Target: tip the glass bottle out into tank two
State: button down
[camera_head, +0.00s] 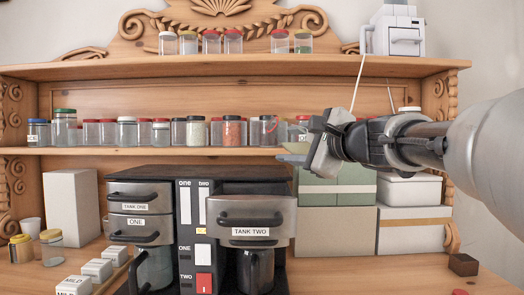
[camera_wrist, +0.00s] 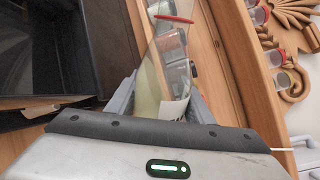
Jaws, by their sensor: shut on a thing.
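My gripper (camera_head: 318,148) is at the right of centre in the head view, above and to the right of tank two. Its fingers (camera_wrist: 160,105) are shut on the see-through glass bottle (camera_wrist: 150,92), which holds something pale yellow-green. The bottle is tilted in the wrist view. In the head view it is mostly hidden by the gripper, with only a pale bit showing at the gripper's left. Tank two (camera_head: 222,212) is the grey, handled front on the right of the dark machine. It stands out further than tank one (camera_head: 128,195); its inside is not visible.
The dark machine (camera_head: 160,174) stands on a wooden dresser with jars (camera_head: 231,131) along its shelf. Green boxes (camera_head: 350,181) and white boxes (camera_head: 409,190) stand behind and right. A tall white box (camera_head: 72,205) and small jars (camera_head: 51,248) are at left.

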jog(key=n+b, duration=0.3)
jog(key=shift+a, duration=0.1)
jog(key=shift+s+r, duration=0.1)
dwell(0.4)
jog(key=shift+a+n+h+b, duration=0.15)
jog(key=shift+n+b, duration=0.7)
jog(key=shift+n, duration=0.05)
jog(key=shift+a+n+h+b, duration=0.1)
jog(key=shift+n+h+b, duration=0.05)
jog(key=shift+n+b, duration=0.75)
